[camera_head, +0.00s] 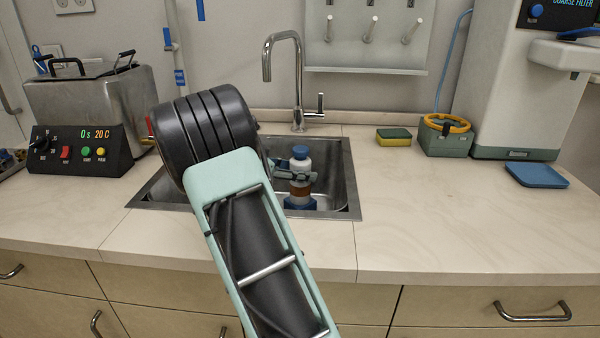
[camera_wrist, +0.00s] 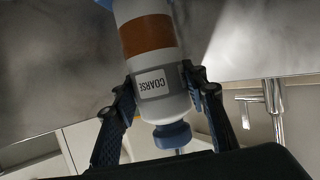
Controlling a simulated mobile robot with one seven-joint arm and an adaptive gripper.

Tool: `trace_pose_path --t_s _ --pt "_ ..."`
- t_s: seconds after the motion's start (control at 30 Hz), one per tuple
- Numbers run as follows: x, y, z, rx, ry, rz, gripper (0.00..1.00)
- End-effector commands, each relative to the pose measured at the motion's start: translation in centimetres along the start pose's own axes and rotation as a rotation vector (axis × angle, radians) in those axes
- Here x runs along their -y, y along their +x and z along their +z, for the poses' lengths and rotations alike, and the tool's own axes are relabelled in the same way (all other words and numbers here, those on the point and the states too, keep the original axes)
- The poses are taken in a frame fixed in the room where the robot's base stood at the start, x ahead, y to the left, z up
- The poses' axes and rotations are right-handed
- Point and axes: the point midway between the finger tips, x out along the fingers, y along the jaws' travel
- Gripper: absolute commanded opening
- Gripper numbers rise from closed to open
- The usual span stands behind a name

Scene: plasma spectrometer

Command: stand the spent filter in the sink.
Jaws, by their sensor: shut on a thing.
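The spent filter (camera_head: 300,164) is a white cylinder with a brown band, blue ends and a grey strip. In the head view it is nearly upright within the sink (camera_head: 346,185) opening, at the sink's right half. My gripper (camera_head: 293,175) is shut around the filter's white upper part. In the wrist view the filter (camera_wrist: 158,75) sits between both fingers of my gripper (camera_wrist: 160,88), with a "COARSE" label facing the camera. Whether its lower end touches the sink floor cannot be told. My arm hides the sink's left part.
A faucet (camera_head: 298,85) stands behind the sink. A metal bath with a black control box (camera_head: 80,150) is at left. A sponge (camera_head: 393,137), a green caddy (camera_head: 446,138), a blue tray (camera_head: 537,174) and the spectrometer (camera_head: 512,90) are at right.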

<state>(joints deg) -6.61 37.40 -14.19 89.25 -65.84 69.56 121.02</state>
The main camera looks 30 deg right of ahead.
Motion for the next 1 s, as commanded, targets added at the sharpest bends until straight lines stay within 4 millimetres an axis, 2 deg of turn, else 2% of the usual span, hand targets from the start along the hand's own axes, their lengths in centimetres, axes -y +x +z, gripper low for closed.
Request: trace_pose_path --t_s 0.87,0.9,1.0 --pt "0.0 0.4 0.9 -0.002 0.001 -0.001 0.0" --pt "0.0 0.4 1.1 0.0 -0.001 -0.001 0.41" --pt "0.0 0.4 1.1 0.0 -0.001 -0.001 0.52"
